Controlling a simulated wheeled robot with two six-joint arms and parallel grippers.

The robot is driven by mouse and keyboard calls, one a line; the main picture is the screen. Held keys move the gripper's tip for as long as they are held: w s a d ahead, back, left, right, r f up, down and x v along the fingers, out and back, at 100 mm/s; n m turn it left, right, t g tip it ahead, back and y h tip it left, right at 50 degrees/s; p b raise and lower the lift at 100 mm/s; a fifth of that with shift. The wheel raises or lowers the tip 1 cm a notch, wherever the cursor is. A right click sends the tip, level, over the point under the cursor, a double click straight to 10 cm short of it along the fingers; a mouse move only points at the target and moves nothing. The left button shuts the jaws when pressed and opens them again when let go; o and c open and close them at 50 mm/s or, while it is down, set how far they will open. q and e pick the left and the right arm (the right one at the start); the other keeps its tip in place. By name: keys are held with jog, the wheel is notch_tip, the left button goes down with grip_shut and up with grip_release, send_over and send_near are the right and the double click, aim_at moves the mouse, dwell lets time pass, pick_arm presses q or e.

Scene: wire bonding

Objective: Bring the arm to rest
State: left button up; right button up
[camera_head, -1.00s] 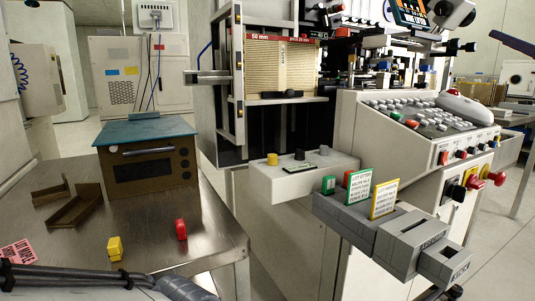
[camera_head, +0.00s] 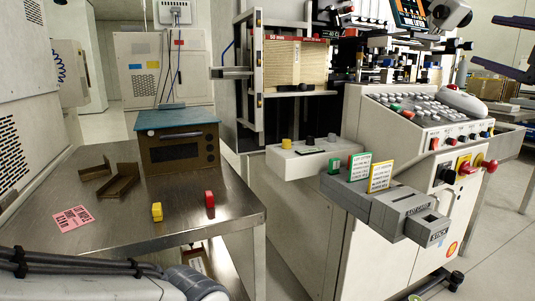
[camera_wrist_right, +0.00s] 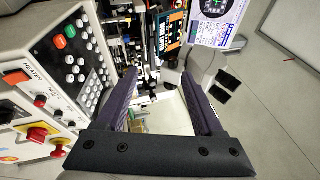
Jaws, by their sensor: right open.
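My right gripper (camera_head: 484,40) is at the upper right of the head view, beyond the control panel, with its two dark fingers apart. In the right wrist view the same gripper (camera_wrist_right: 158,78) is open, its purple-grey fingers spread on either side, and no object is held between them. My left arm (camera_head: 95,285) crosses the lower left corner of the head view. Its gripper is not in the picture.
The bonding machine's keypad console (camera_head: 425,112) stands at centre right, with grey slotted holders (camera_head: 400,212) in front.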

jog(key=w+a+f+n+g+y+p, duration=0.2)
jog(key=w+a+f+n+g+y, duration=0.15)
jog(key=a+f, duration=0.5)
jog(key=w+a+f+n+g+y+p, duration=0.1)
jog(key=w+a+f+n+g+y, duration=0.15)
jog(key=a+f+g, duration=0.6)
jog(key=s+a+f+n+g+p, duration=0.1)
jog(key=s+a+f+n+g, duration=0.15)
jog(key=s+a+f, duration=0.4)
jog(key=s+a+f+n+g+p, duration=0.1)
jog(key=a+f+n+p, duration=0.2)
jog(key=a, duration=0.6)
jog(key=s+a+f+n+g+h+p, duration=0.1)
jog(key=s+f+n+g+h+p, duration=0.15)
jog(key=s+f+n, duration=0.6)
jog(key=s+a+f+n+g+h+p, duration=0.1)
jog(key=s+f+n+g+h, duration=0.4)
jog(key=s, duration=0.6)
notch_tip(320, 180, up, 39)
jog(key=n+t+y+p, duration=0.1)
jog(key=t+p, duration=0.1)
jog(key=p, duration=3.5)
jog(key=shift+f, duration=0.1)
